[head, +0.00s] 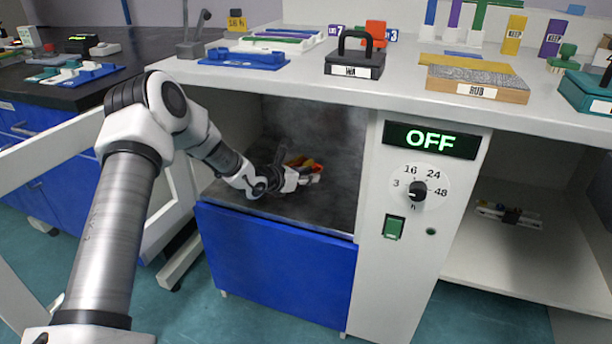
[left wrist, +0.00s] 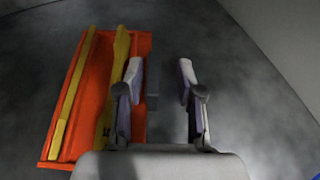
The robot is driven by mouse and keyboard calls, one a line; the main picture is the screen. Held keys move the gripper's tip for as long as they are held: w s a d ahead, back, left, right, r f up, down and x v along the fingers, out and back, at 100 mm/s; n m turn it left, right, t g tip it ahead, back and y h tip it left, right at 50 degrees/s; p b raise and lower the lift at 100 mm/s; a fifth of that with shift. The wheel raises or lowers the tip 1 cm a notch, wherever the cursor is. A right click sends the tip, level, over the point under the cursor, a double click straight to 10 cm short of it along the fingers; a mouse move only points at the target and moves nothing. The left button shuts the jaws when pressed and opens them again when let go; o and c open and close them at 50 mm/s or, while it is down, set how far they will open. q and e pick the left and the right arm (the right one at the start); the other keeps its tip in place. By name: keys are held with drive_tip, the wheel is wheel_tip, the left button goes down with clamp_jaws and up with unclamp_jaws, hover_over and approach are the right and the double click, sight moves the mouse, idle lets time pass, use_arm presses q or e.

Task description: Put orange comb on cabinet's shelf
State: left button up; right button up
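An orange comb-like rack (head: 304,161) with yellow strips in it lies on the dark grey shelf (head: 315,213) inside the open cabinet chamber. The rack also shows in the left wrist view (left wrist: 62,141), left of the fingers, partly hidden by the left finger. My left gripper (head: 312,178) reaches into the chamber, beside the rack. In the left wrist view its two fingers (left wrist: 160,75) stand apart, with bare shelf between most of them. A small dark strip (left wrist: 152,88) shows by the left finger; I cannot tell whether it touches. My right gripper is not in view.
The countertop above holds a black-handled block (head: 355,66), a blue tray (head: 244,59) and a RUB block (head: 478,84). The cabinet panel display (head: 431,140) reads OFF. A white door (head: 166,205) stands open at left. A compartment at right holds a small device (head: 508,216).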

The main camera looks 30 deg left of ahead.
use_arm(q)
drive_tip(key=shift+s+r+p, duration=0.1)
drive_tip(key=shift+r+p, duration=0.2)
drive_tip(key=p+v, duration=0.6)
drive_tip(key=v, duration=0.5)
drive_tip(key=shift+r, duration=0.2)
drive_tip(key=shift+s, duration=0.25)
drive_tip(key=shift+s+f, duration=0.1)
drive_tip(key=shift+f, duration=0.05)
